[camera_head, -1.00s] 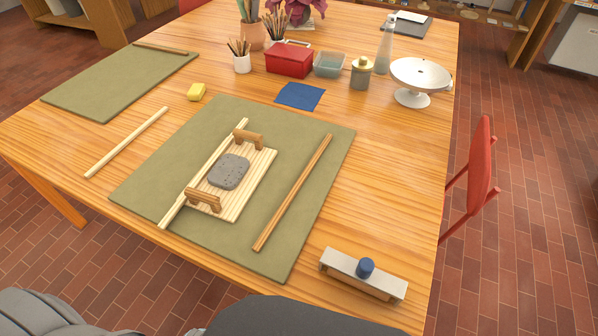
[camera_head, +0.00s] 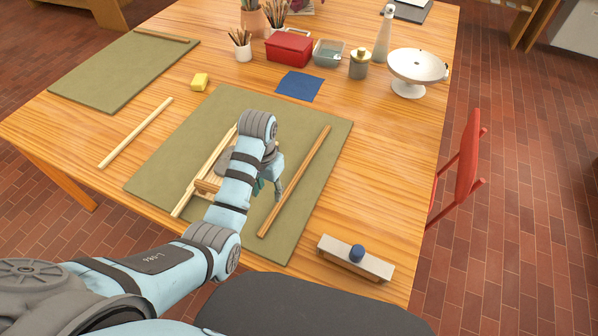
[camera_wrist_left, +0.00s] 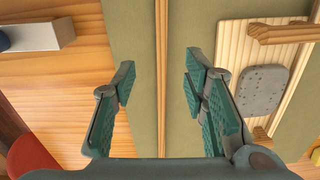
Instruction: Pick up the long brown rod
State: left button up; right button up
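The long brown rod (camera_head: 294,182) lies on the right part of the near green mat (camera_head: 333,134). In the left wrist view the rod (camera_wrist_left: 161,75) runs up the picture between the open fingers of my left gripper (camera_wrist_left: 160,100). The fingers stand apart on either side of it and do not touch it. In the head view my left gripper (camera_head: 270,185) is over the mat just left of the rod, partly hidden by my arm. My right gripper is in neither view.
A slatted board (camera_wrist_left: 292,48) with handles and a grey slab (camera_wrist_left: 262,90) lies beside the rod. A pale stick (camera_head: 187,197) lies along its far side. A tool with a blue knob (camera_head: 357,253) stands at the table's near right. Bare table separates it from the mat.

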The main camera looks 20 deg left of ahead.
aim_at(273, 215)
pick_arm(q)
jog(key=f+b, duration=0.1)
jog(key=f, duration=0.3)
jog(key=f+b, duration=0.1)
jog(key=f, duration=0.4)
jog(key=f+b, duration=0.2)
jog(key=f, duration=0.3)
jog(key=shift+w, duration=0.4)
jog(key=shift+r, duration=0.1)
jog(key=shift+c, duration=0.2)
grip_shut()
